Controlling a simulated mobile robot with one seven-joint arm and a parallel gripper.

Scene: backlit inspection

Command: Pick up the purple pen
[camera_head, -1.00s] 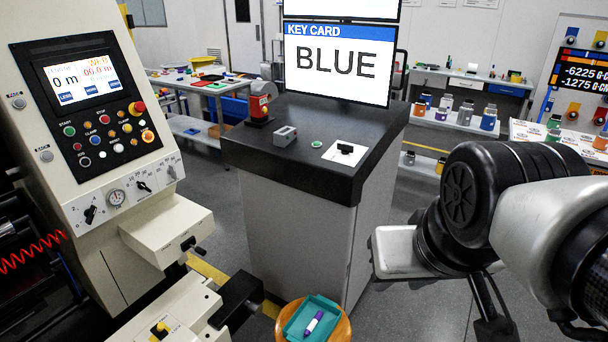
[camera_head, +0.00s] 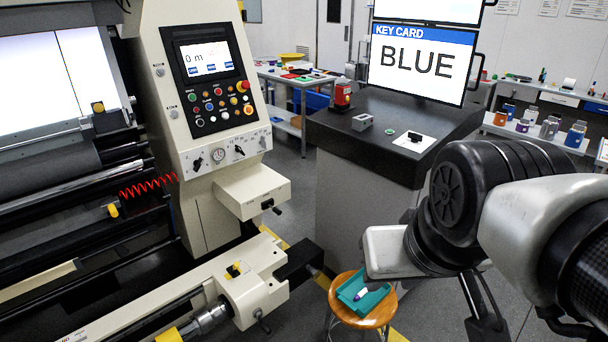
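The purple pen (camera_head: 361,294) lies in a shallow teal tray (camera_head: 377,303). It has a white part and looks small from here. The tray sits on a round wooden stool (camera_head: 343,309) at the bottom, right of the middle. My arm comes in from the right edge, and its pale block-shaped part overlaps the view just above the tray's far right side. The fingers of my gripper do not show, so I cannot see what they hold.
A grey cabinet with a dark top (camera_head: 355,140) stands behind the stool and carries a screen (camera_head: 421,63) reading "KEY CARD BLUE". A large cream machine (camera_head: 215,120) fills the left, its bed reaching towards the stool. Grey floor shows right of the stool.

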